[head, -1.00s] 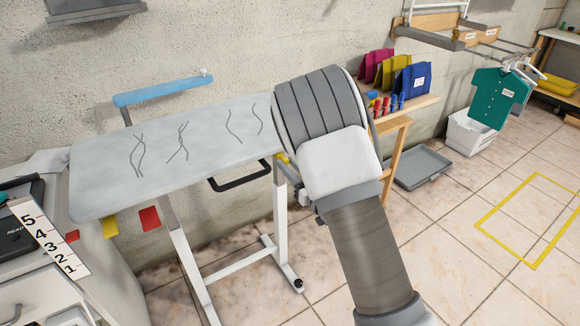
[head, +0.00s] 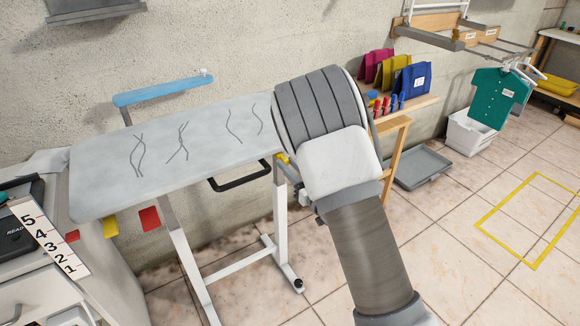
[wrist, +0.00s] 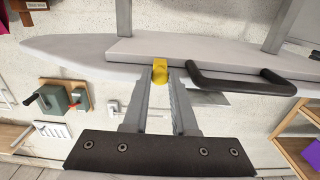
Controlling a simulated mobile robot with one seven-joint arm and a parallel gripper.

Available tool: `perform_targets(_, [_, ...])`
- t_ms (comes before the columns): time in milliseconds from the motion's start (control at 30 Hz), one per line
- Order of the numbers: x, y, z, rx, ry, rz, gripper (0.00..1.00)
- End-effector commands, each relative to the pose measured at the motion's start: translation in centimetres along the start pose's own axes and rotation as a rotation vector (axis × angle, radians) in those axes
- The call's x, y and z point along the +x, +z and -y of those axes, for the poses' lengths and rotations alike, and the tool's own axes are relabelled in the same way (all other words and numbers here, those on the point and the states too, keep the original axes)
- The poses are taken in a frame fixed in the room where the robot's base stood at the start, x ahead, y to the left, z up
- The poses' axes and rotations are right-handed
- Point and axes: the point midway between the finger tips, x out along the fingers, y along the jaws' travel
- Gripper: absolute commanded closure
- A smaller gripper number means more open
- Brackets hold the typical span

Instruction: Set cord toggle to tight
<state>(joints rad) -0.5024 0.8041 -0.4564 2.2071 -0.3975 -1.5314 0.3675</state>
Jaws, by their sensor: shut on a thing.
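A small yellow piece (wrist: 160,70), which I take to be the cord toggle, sits at the edge of the pale board (wrist: 75,52) in the wrist view. My gripper (wrist: 161,84) reaches up to it, with its fingertips closed on it. A bit of yellow (head: 283,158) also shows beside my arm at the right end of the ironing board (head: 100,172) in the head view. The cord itself and the toggle's setting cannot be made out.
A black loop handle (head: 238,182) hangs under the board's front edge, close to the right of my gripper in the wrist view. White legs (head: 284,215) stand below. A wooden stand with coloured bags (head: 410,80) is right of my arm. The tiled floor at right is mostly clear.

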Motion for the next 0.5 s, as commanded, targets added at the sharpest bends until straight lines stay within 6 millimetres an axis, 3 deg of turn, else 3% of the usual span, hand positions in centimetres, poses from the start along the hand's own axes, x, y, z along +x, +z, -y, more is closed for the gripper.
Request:
perform_targets(233, [0.0,0.2,-0.9,0.001,0.002,0.000,1.00])
perform_targets(500, [0.0,0.2,-5.6,0.000,0.006,-0.002,1.00])
